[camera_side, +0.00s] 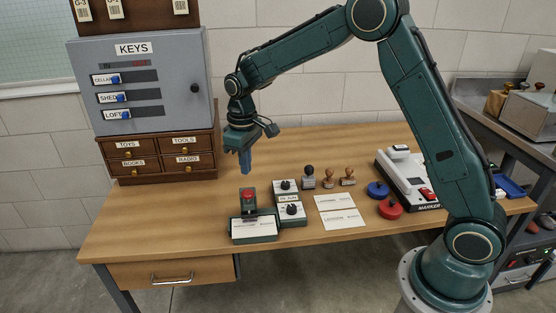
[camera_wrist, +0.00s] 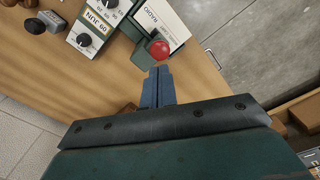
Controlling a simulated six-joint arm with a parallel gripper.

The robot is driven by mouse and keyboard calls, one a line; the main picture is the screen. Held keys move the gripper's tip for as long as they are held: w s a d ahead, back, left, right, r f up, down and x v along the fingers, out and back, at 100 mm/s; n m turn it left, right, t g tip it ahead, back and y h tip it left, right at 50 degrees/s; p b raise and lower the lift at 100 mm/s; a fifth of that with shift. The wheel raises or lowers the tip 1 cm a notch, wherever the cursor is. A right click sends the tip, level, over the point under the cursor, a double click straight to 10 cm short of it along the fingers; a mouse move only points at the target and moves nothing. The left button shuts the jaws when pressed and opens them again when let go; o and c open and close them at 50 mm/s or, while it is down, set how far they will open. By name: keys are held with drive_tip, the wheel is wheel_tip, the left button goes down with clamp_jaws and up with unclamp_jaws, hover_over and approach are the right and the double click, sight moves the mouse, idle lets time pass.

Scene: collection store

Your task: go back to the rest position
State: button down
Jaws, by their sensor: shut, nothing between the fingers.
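My gripper (camera_side: 245,161) hangs above the left part of the wooden desk, pointing down, with its blue fingers shut together and nothing between them. In the wrist view the closed fingers (camera_wrist: 157,87) show at the centre, with the red button (camera_wrist: 160,50) just beyond their tips in the picture. In the side view the red button (camera_side: 248,194) sits on a dark green device (camera_side: 254,231) with a white card, in front of and below my gripper. My gripper appears apart from everything on the desk.
A grey KEYS cabinet (camera_side: 146,83) stands on a brown drawer unit (camera_side: 137,158) left of my gripper. Dial boxes (camera_side: 291,213), stamps (camera_side: 329,178), white cards (camera_side: 335,202), a red disc (camera_side: 390,208), a blue disc (camera_side: 378,189) and a MARKER machine (camera_side: 408,178) lie to the right. The desk (camera_side: 135,223) is clear front left.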

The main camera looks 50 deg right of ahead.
drive_tip(key=s+r+m+t, duration=0.1)
drive_tip(key=s+r+t, duration=0.1)
drive_tip(key=s+r, duration=0.75)
drive_tip(key=s+r+m+t, duration=0.1)
drive_tip(key=s+r+t, duration=0.1)
drive_tip(key=s+r, duration=0.8)
drive_tip(key=s+f+m+t, duration=0.1)
drive_tip(key=s+f, duration=0.3)
drive_tip(key=s, duration=0.8)
drive_tip(key=shift+d+f+t, duration=0.25)
drive_tip(key=shift+d+t, duration=0.05)
drive_tip(key=shift+d, duration=0.15)
